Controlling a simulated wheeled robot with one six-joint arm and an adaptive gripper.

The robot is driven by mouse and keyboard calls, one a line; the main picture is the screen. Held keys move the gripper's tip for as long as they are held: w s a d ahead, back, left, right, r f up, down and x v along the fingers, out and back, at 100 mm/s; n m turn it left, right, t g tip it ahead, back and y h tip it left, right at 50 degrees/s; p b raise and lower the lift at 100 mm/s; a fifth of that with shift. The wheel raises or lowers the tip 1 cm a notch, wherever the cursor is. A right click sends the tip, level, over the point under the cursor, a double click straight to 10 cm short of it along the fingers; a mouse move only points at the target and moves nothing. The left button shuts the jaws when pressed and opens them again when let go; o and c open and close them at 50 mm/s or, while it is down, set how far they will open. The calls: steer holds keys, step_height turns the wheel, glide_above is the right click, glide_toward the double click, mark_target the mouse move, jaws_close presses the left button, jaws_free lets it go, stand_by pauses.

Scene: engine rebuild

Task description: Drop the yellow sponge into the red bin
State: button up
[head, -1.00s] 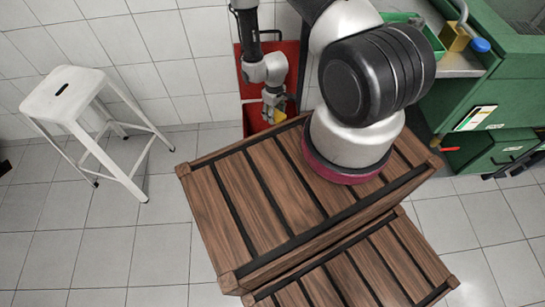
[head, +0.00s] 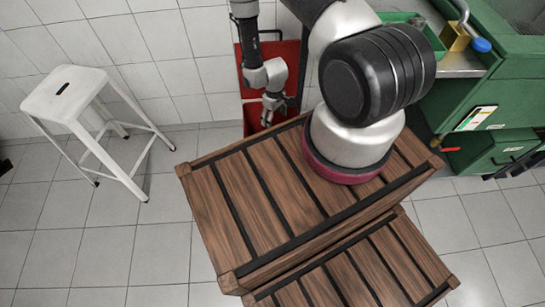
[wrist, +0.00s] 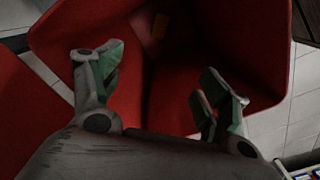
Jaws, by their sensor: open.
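The red bin (head: 251,118) stands by the wall behind the wooden crate, and its opening fills much of the wrist view (wrist: 258,50). My gripper (head: 268,113) is over the bin's opening. In the wrist view its two fingers (wrist: 160,80) are spread apart with nothing between them. The sponge does not show in the head view now.
A slatted wooden crate (head: 250,215) stands in front of the bin. A white stool (head: 72,90) is at left. A green workbench (head: 480,110) with a blue-capped item (head: 481,45) is at right. The tiled floor between stool and crate is clear.

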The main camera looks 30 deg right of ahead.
steer(key=shift+r, duration=0.1)
step_height(320, 180, up, 12)
stand_by(0.4)
stand_by(0.3)
